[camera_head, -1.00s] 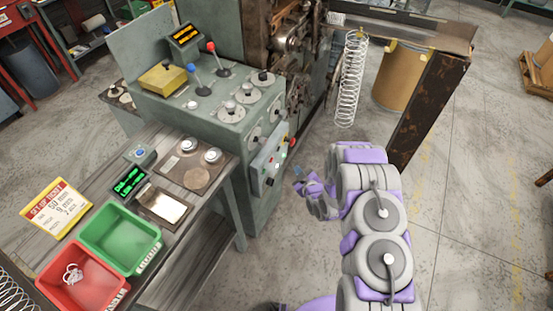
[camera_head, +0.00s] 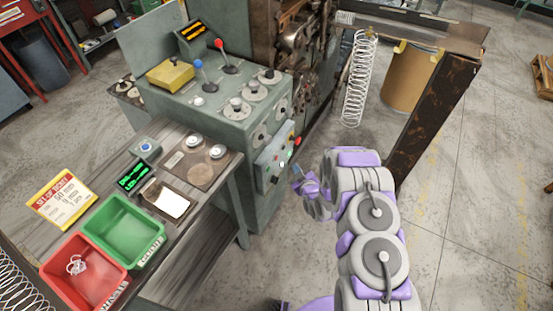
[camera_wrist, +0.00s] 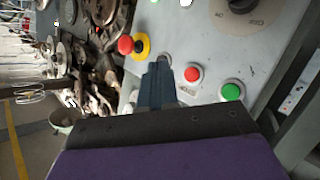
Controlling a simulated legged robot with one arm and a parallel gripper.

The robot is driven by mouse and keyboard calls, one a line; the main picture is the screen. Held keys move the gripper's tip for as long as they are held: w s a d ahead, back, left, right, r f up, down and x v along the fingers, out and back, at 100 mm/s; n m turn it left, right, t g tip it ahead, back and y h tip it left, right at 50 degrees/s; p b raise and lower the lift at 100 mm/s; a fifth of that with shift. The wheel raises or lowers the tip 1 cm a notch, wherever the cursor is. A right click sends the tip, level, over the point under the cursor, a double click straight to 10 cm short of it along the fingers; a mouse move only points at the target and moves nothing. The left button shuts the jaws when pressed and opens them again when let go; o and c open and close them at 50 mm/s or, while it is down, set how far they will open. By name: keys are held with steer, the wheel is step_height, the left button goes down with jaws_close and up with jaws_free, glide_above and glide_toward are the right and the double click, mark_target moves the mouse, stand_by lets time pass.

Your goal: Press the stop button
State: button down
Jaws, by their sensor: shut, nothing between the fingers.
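The control panel (camera_head: 268,166) is on the side of the green-grey machine cabinet. In the wrist view, a small red button (camera_wrist: 193,74) in a pale ring sits just right of my shut, empty fingertips (camera_wrist: 158,70). A green button (camera_wrist: 231,91) is further right. A larger red mushroom button (camera_wrist: 126,45) on a yellow ring is left of the fingertips. No label clearly says which red one is the stop button. In the head view, my gripper (camera_head: 298,178) is close to the panel's right side; contact cannot be told.
A workbench (camera_head: 185,235) with a green bin (camera_head: 108,205) and a red bin (camera_head: 52,262) stands left of my arm. A hanging spring (camera_head: 358,80) and a rusty post (camera_head: 437,110) are beyond and right. Open floor lies at the right.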

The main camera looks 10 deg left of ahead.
steer(key=shift+w+a, duration=0.3)
steer(key=shift+a, duration=0.55)
steer(key=shift+w+a, duration=0.35)
steer(key=shift+a, duration=0.55)
steer(key=shift+w+a, duration=0.3)
steer(key=shift+a, duration=0.55)
steer(key=shift+w+a, duration=0.1)
steer(key=shift+a, duration=0.2)
steer(key=shift+w+a, duration=0.15)
steer(key=shift+a, duration=0.2)
stand_by(0.7)
steer(key=shift+d+r, duration=0.1)
steer(key=shift+s+d, duration=0.25)
steer(key=shift+d, duration=0.4)
steer(key=shift+s+d, duration=0.3)
steer(key=shift+d, duration=0.5)
steer(key=shift+s+d, duration=0.3)
steer(key=shift+d, duration=0.5)
steer(key=shift+s+d, duration=0.3)
steer(key=shift+d, duration=0.5)
